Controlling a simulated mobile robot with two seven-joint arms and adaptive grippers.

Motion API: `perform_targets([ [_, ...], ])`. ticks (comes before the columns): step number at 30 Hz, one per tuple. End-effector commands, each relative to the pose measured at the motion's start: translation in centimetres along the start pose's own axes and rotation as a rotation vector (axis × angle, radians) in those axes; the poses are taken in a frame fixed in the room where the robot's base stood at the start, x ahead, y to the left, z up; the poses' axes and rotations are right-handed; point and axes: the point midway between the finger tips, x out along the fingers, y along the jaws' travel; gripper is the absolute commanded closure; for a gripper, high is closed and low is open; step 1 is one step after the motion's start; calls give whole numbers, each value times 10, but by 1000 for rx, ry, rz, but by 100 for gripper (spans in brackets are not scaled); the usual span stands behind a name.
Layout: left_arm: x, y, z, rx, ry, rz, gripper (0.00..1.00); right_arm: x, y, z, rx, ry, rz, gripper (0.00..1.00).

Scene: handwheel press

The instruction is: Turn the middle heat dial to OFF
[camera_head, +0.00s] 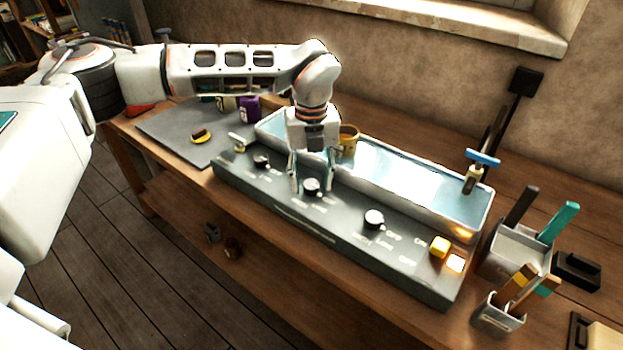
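The middle heat dial (311,187) is a round knob with a white top and dark sides on the dark sloped control panel (345,240). Its printed labels are partly hidden or too small to read, so its setting cannot be told. My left gripper (311,180) points down over this dial from above. Its two fingers are apart, one on each side of the knob; whether they touch it cannot be told. The left dial (261,161) and the right dial (374,219) are clear of the gripper. My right gripper is not in view.
A long shallow metal basin (400,182) lies behind the panel. Tool holders (500,316) stand at the right.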

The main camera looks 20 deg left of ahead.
Motion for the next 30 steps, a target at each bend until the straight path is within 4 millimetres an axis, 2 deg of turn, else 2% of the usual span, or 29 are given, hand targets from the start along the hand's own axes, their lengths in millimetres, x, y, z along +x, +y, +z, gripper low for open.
perform_targets([
  [7, -2, 0, 0, 1, 0, 0, 58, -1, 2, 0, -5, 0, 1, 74],
  [11, -13, 0, 0, 1, -1, -1, 58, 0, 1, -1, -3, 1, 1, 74],
  [24, -97, 0, 0, 0, -2, -1, 58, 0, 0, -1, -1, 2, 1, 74],
  [30, -116, 0, 0, 0, -1, 0, 58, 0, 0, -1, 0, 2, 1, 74],
])
